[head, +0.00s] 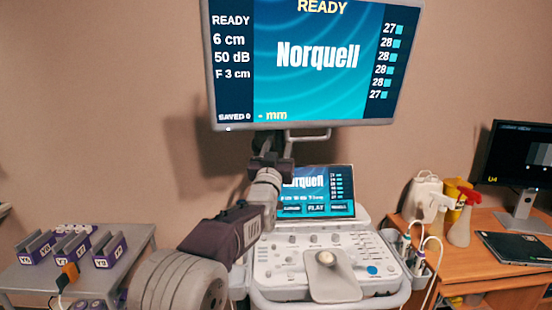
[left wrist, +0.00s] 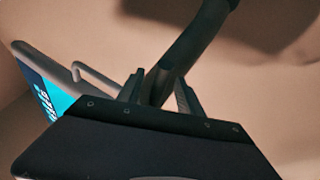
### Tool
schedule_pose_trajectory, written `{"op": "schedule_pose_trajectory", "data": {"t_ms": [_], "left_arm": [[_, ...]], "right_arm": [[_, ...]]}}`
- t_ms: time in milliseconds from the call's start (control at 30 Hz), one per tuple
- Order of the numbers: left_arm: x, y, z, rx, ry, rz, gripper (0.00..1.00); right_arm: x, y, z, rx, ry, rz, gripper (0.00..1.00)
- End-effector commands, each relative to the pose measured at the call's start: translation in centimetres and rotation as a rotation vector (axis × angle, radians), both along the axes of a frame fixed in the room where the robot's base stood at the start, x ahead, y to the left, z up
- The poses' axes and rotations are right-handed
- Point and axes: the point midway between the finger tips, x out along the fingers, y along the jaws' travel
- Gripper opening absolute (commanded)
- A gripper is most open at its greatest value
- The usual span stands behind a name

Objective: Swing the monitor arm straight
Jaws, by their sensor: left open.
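The large monitor (head: 318,60) shows a blue "Norquell" screen and looks turned at an angle. A grey handle (head: 308,136) hangs under its lower edge; the handle also shows in the left wrist view (left wrist: 98,77). My left gripper (head: 270,152) is open just below the monitor, left of the handle. In the left wrist view its two fingers (left wrist: 160,92) stand on either side of the dark monitor arm (left wrist: 195,45), which runs up to the right. I cannot tell whether either finger touches it. In the head view my gripper hides most of the monitor arm. My right gripper is not in view.
The ultrasound console (head: 325,262) with a small touch screen (head: 318,192) stands below. A grey cart (head: 135,255) with labelled purple holders is at left. A wooden desk (head: 470,262) with spray bottles (head: 461,222) and a dark monitor (head: 517,157) is at right.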

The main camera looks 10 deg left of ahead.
Motion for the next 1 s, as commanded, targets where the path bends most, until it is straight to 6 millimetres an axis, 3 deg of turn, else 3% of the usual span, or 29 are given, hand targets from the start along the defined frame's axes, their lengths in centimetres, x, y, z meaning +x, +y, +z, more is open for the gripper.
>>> {"op": "schedule_pose_trajectory", "data": {"t_ms": [333,767,833,867,933,1000], "left_arm": [[-4.8,-0.2,-2.2,-0.001,0.000,0.000,0.43],[-5.7,-0.1,-2.2,-0.001,-0.003,0.003,0.43],[-6.7,0.6,-1.7,0.000,-0.007,0.014,0.43],[-7.0,0.8,-3.2,0.005,0.031,0.017,0.43],[-7.5,0.9,-8.2,0.015,0.185,0.007,0.43],[-8.5,0.8,-14.5,0.017,0.386,-0.009,0.43]], "right_arm": [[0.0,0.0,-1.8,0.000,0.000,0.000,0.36],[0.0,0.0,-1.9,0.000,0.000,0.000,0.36],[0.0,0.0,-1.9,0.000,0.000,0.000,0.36],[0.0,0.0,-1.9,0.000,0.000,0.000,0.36],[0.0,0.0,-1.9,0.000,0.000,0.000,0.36],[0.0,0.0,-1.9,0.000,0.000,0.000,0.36]]}}
